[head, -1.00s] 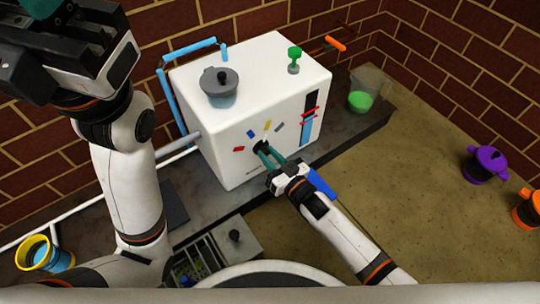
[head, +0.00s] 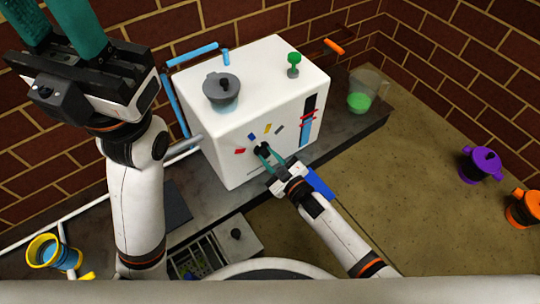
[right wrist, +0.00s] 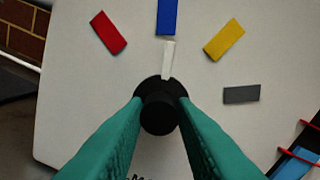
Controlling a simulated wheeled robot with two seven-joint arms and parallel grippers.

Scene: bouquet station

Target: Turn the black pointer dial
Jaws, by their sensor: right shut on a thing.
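The black pointer dial (head: 262,149) is on the front of the white box (head: 220,150). In the right wrist view the dial (right wrist: 160,103) has a white pointer (right wrist: 168,60) directed up at the blue mark (right wrist: 167,16). Red (right wrist: 108,32), yellow (right wrist: 224,40) and grey (right wrist: 241,95) marks surround it. My right gripper (head: 271,160) is shut on the dial, with one teal finger on either side of its knob in the wrist view. My left gripper (head: 58,28) is raised at the upper left, away from the box, its teal fingers apart and empty.
A lidded grey pot (head: 221,92) and a green knob (head: 294,64) are on top of the box. A beaker of green liquid (head: 361,98) stands right of it. Purple (head: 481,164) and orange (head: 523,208) lidded pots stand far right. A yellow-and-blue cup (head: 52,255) is lower left.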

